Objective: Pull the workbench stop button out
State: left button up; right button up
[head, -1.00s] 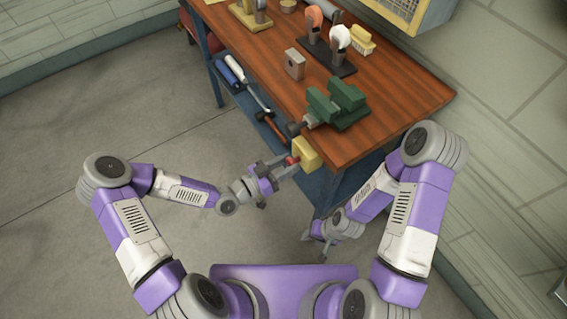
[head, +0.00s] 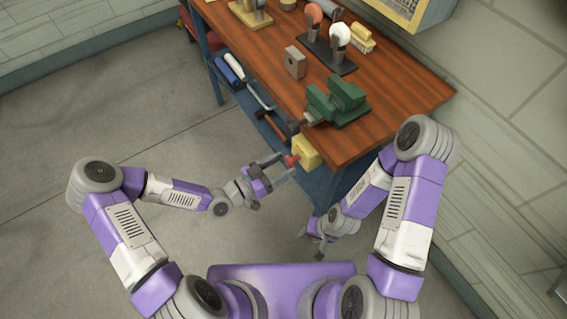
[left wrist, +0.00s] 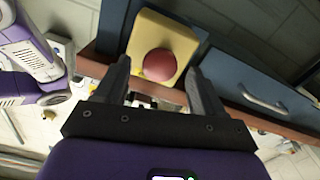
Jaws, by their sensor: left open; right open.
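The stop button is a red round knob (head: 291,160) on a yellow box (head: 307,152) fixed at the front edge of the wooden workbench (head: 405,110). In the left wrist view the red knob (left wrist: 159,65) shows on the yellow box (left wrist: 178,36), ahead of and between my fingertips. My left gripper (head: 281,163) is open, with its fingers pointing at the knob; I cannot tell if they touch it. It also shows in the left wrist view (left wrist: 160,72). My right gripper (head: 312,247) is low by the bench's near end, open and apart from the button.
A green vise (head: 338,102) stands on the bench just behind the yellow box. A grey block (head: 294,62), a stand with brushes (head: 327,56) and a yellow brush (head: 362,40) sit farther back. Tools lie on the blue lower shelf (head: 240,93). The floor at left is clear.

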pick_arm(q)
jog(key=v, duration=0.6)
jog(key=shift+s+a+p, duration=0.15)
jog(key=shift+p, duration=0.3)
